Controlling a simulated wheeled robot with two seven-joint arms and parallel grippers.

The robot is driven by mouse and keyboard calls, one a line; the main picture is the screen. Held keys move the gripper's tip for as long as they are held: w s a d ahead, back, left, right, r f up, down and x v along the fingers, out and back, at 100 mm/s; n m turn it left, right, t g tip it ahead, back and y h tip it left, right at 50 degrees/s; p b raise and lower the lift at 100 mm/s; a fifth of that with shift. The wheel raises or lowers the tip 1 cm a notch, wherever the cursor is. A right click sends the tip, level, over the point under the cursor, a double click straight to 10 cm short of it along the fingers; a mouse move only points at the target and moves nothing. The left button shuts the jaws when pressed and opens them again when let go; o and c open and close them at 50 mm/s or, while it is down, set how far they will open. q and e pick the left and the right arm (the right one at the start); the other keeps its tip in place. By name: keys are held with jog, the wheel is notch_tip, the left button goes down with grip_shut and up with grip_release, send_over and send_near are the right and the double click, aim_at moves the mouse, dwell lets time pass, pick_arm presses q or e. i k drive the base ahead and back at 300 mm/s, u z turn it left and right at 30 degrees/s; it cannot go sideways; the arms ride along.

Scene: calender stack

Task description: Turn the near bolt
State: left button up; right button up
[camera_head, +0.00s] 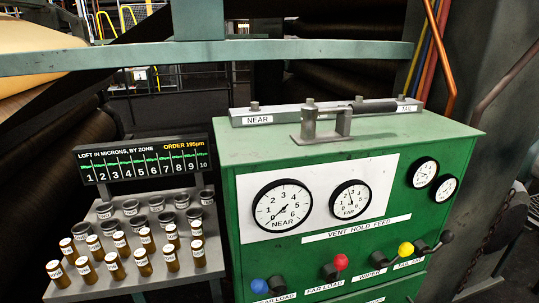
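A grey bar (330,111) lies along the back of the green cabinet's top. A "NEAR" label (258,120) is on its left end, and a small dark bolt (254,106) stands up just above that label. Another small bolt (400,97) stands at the bar's right end, by a second label (407,108). A grey metal bracket (323,132) stands on the cabinet top in front of the bar. A dark handle (374,106) reaches right from behind the bracket; whether they are joined is unclear. Neither of my grippers is in view.
The green cabinet (375,233) carries a NEAR dial (282,205), a FAR dial (350,199) and several coloured knobs. At left, a rack (125,274) holds labelled brown bottles and dark cups below a zone display (143,160). A grey-green rail (130,58) crosses above.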

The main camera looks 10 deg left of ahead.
aim_at(254, 104)
jog(key=z, duration=1.15)
jog(key=k, duration=0.4)
jog(key=u, duration=1.3)
